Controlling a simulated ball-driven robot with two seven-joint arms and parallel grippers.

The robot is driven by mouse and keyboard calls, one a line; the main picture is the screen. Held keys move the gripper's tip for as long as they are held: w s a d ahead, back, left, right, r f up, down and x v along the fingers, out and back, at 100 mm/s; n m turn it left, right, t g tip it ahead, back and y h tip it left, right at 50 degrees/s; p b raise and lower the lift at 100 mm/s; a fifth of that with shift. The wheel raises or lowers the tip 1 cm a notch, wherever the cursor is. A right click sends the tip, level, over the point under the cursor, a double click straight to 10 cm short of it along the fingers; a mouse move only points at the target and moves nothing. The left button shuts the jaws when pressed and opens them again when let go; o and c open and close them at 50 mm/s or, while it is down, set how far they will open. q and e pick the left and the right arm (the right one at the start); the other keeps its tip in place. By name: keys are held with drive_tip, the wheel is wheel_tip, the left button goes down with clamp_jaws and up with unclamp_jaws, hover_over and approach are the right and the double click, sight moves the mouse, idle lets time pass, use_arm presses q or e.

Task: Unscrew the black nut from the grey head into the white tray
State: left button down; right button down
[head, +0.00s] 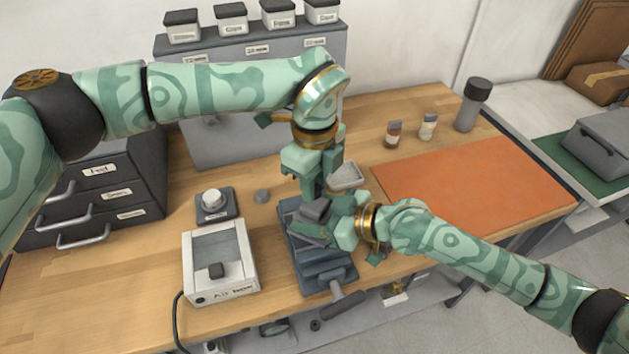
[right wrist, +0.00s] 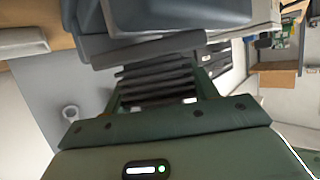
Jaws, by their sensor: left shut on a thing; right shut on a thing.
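The ribbed grey head (right wrist: 158,80) lies between the two fingers of my right gripper (right wrist: 160,95) in the right wrist view. In the head view my right gripper (head: 322,226) is shut on this grey head (head: 316,209), above the blue-grey vise (head: 322,272). My left gripper (head: 317,190) points down from above, right behind the head, with its jaws shut. The black nut cannot be made out; the left fingers and the head hide that spot. The white tray (head: 346,175) is just right of the left gripper, partly hidden.
An orange mat (head: 470,170) covers the right of the bench. Two small jars (head: 393,134) and a dark cylinder (head: 472,106) stand behind it. Drawers (head: 110,195) are at left.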

use_arm(q)
wheel_tip(320, 180, up, 4)
drive_tip(key=shift+r, duration=0.1)
use_arm(e)
drive_tip(key=shift+c, duration=1.9)
unclamp_jaws()
